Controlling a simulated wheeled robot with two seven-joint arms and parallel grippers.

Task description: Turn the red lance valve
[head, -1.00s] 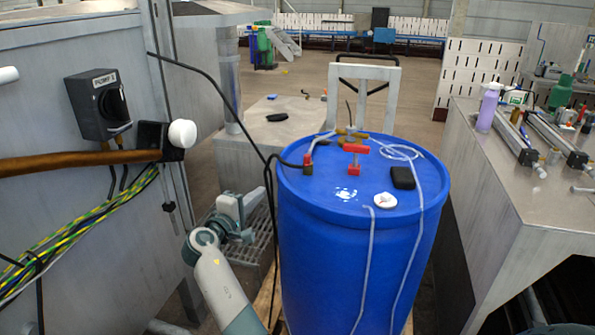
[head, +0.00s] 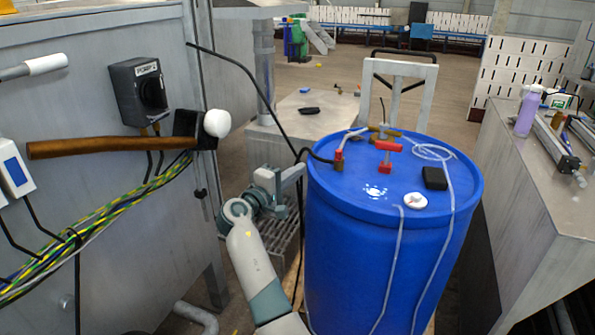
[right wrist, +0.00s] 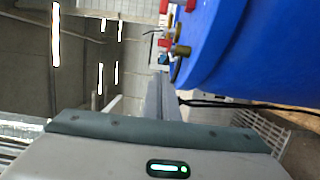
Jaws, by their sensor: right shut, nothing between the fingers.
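The red valve with a T-shaped handle (head: 388,147) stands on top of the blue drum (head: 335,235), above a red block on the lid. A smaller red fitting (head: 339,156) with a black hose sits near the lid's left rim. My right gripper (head: 298,172) is shut and empty, just left of the drum's upper rim and apart from the valve. In the right wrist view its narrow fingers (right wrist: 163,92) point toward the drum's edge, near a brass fitting (right wrist: 181,51) and small red parts. My left gripper is not in view.
A black hose (head: 245,95) runs from the grey cabinet to the drum, close to my right gripper. Clear tubes, a black box (head: 435,178) and a white cap (head: 415,201) are on the lid. A hammer (head: 110,147) is in front of the cabinet. A metal bench (head: 540,190) stands at right.

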